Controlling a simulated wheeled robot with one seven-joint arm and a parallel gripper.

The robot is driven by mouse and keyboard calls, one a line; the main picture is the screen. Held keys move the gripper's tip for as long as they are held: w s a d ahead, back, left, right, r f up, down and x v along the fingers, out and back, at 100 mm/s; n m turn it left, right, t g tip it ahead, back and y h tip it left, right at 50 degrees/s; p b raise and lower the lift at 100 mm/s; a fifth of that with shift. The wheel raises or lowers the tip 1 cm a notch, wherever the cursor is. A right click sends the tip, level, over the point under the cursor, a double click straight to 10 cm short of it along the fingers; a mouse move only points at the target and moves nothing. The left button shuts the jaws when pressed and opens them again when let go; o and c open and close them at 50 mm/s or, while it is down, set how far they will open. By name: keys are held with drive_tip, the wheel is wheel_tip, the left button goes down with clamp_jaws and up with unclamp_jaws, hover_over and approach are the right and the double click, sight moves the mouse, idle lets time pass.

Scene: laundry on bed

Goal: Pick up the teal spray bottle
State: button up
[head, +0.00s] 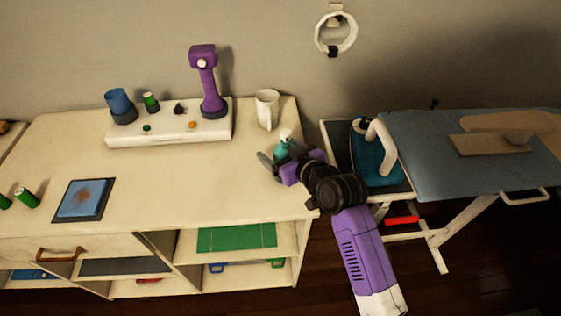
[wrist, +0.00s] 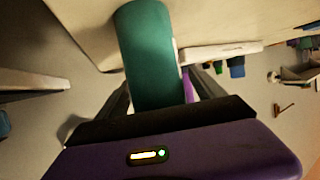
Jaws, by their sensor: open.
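The teal spray bottle (head: 282,149) with a white top stands near the right end of the white counter in the head view. My gripper (head: 272,162) is at the bottle, low over the counter, and partly hides its lower part. In the wrist view the teal bottle (wrist: 148,55) reaches in between the two fingers of my gripper (wrist: 155,95). The fingers are apart, one on each side of it. Whether either finger touches the bottle cannot be told.
A white mug (head: 267,109) stands behind the bottle. A white tray (head: 170,136) holding a purple device (head: 207,80) and small items is at the back left. An ironing board (head: 450,170) with a teal iron (head: 372,160) is to the right. The counter's front middle is clear.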

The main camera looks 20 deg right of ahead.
drive_tip(key=shift+c, duration=0.5)
drive_tip(key=c, duration=1.4)
drive_tip(key=shift+c, duration=1.1)
drive_tip(key=shift+r, duration=0.1)
